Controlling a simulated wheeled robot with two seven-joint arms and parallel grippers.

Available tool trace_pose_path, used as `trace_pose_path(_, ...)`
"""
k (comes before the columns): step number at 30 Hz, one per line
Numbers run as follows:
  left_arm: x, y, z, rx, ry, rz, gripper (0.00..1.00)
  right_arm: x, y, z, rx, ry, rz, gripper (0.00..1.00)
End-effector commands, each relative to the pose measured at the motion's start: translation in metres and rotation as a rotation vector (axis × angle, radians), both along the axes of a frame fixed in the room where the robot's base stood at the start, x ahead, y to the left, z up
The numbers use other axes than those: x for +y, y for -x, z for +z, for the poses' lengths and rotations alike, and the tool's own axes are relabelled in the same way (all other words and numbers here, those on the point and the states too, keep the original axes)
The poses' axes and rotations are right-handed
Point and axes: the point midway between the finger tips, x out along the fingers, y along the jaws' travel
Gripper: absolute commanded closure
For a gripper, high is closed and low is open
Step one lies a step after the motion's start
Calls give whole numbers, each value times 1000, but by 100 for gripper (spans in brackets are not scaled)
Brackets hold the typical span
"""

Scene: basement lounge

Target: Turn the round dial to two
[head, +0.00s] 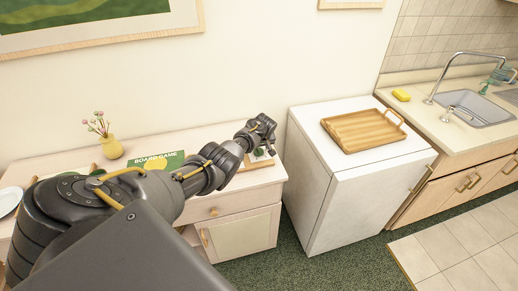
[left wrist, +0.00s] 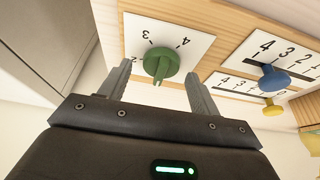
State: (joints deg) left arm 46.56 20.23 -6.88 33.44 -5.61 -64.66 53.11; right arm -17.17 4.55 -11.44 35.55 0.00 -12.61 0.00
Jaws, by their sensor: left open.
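The green round dial (left wrist: 159,62) sits on a white plate (left wrist: 196,45) on a wooden board, with 2, 3 and 4 visible around it. A raised grip ridge crosses the dial; which number it points to I cannot tell. My left gripper (left wrist: 158,74) is open, with one finger on each side of the dial in the left wrist view. Contact with the dial is not clear. In the head view the left gripper (head: 263,128) is over the right end of the cabinet, by the small board (head: 252,163). The right gripper is not in view.
Beside the dial are a blue slider knob (left wrist: 273,78) and a yellow one (left wrist: 272,107) on numbered plates. A white appliance (head: 338,185) with a wooden tray (head: 345,137) stands to the right.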

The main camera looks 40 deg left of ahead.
Motion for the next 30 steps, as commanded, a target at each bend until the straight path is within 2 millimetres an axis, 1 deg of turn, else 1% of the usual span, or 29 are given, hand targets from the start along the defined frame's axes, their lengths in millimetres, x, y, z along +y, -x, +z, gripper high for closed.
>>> trace_pose_path(3,0,0,0,0,0,0,37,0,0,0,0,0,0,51)
trace_pose_path(4,0,0,0,0,0,0,39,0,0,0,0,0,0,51)
trace_pose_path(12,0,0,0,0,0,0,74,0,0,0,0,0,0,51)
trace_pose_path(14,0,0,0,0,0,0,81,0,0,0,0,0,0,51)
trace_pose_path(23,0,0,1,0,0,-41,81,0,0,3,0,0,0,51)
trace_pose_path(30,1,2,2,0,1,-185,81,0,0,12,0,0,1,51)
